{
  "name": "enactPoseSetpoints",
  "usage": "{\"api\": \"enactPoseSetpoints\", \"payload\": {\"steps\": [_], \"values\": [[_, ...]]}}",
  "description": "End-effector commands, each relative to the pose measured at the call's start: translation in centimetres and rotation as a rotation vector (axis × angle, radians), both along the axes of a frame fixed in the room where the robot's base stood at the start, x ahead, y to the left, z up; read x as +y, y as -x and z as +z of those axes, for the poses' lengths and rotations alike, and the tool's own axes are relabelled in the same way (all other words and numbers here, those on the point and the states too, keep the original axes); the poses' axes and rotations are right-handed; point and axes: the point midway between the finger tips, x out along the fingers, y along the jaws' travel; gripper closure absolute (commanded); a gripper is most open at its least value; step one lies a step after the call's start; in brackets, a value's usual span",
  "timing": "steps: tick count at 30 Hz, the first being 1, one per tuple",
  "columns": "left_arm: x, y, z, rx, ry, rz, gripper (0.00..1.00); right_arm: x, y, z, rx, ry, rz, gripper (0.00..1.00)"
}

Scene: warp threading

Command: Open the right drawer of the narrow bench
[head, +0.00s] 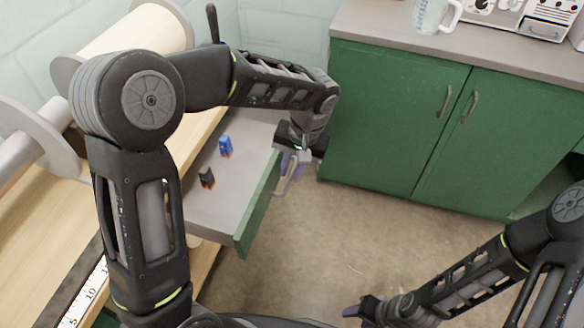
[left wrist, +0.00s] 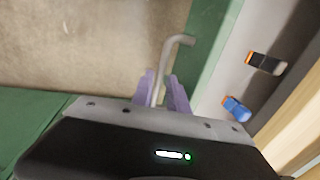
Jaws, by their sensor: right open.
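A drawer with a green front (head: 260,205) stands pulled out from the wooden bench (head: 50,225) in the head view. Its grey inside (head: 215,210) holds a blue item (head: 225,146) and a black item (head: 206,177), both with orange ends. My left gripper (head: 290,167) is at the outer face of the drawer front. In the left wrist view, its purple fingers (left wrist: 160,92) lie on either side of the drawer's grey bar handle (left wrist: 174,46), closed on it. My right gripper (head: 356,311) is open and empty, low over the floor, away from the drawer.
A green cabinet (head: 395,120) with two doors stands at the back right, bearing a clear jug (head: 432,14) and a machine. Bare floor (head: 330,235) lies between drawer and cabinet. Wooden rollers (head: 130,45) are at the upper left. A ruler (head: 88,295) lies at lower left.

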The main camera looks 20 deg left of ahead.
Motion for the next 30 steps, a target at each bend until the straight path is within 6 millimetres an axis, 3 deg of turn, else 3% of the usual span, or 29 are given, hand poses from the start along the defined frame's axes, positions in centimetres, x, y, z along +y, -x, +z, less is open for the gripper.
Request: {"api": "enactPoseSetpoints", "payload": {"steps": [8, 21, 30], "values": [[-0.2, -0.1, 1.3, -0.002, 0.001, 0.001, 0.8, 0.0, 0.0, 0.2, 0.0, 0.0, 0.0, 0.55], [-1.4, -0.1, 7.4, -0.001, 0.0, 0.0, 0.8, 0.0, 0.0, 0.9, 0.0, 0.0, 0.0, 0.55], [-1.5, 0.0, 7.7, 0.0, 0.0, 0.0, 0.8, 0.0, 0.0, 0.9, 0.0, 0.0, 0.0, 0.55]]}}
